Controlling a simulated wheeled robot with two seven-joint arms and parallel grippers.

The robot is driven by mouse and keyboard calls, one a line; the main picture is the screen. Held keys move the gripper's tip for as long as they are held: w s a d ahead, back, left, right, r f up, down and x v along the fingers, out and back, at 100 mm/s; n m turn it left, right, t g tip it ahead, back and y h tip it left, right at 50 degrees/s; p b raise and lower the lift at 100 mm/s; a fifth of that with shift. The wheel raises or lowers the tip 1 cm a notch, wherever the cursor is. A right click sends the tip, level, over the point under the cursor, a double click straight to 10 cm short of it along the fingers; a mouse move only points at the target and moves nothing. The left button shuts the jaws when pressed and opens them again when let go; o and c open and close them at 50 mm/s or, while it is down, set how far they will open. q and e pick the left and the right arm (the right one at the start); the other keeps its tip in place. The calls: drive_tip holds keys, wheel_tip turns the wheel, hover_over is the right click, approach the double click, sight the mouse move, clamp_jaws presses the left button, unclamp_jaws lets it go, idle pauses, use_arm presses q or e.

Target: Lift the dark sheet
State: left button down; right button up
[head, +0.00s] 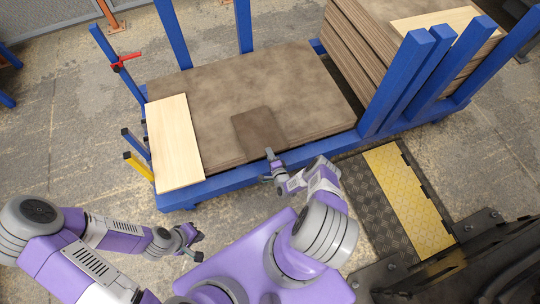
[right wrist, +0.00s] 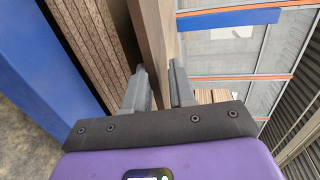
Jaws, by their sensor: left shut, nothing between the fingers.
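The dark sheet (head: 258,131) is a small, darker brown square at the front edge of a wide stack of brown boards (head: 210,85) in the head view. My right gripper (head: 269,153) is at the sheet's front edge. In the right wrist view its two fingers (right wrist: 160,85) stand on either side of the sheet (right wrist: 153,35) and appear to pinch its edge. A narrow dark gap shows there between the sheet and the layered stack (right wrist: 88,35). My left gripper (head: 196,243) is shut and empty, low at the front left, away from the boards.
A pale board (head: 173,143) lies on the stack's left end. Blue posts (head: 402,82) rise at the cart's right and back. A taller board stack (head: 350,40) stands at the back right. A yellow-and-black mat (head: 400,190) lies on the floor at right.

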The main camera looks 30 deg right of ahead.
drive_tip(key=shift+b+x, duration=0.8)
drive_tip(key=shift+x, duration=0.3)
drive_tip(key=shift+w, duration=0.1)
clamp_jaws()
idle(0.3)
drive_tip(key=shift+r, duration=0.15)
drive_tip(key=shift+r+p, duration=1.2)
drive_tip(key=shift+r, duration=0.2)
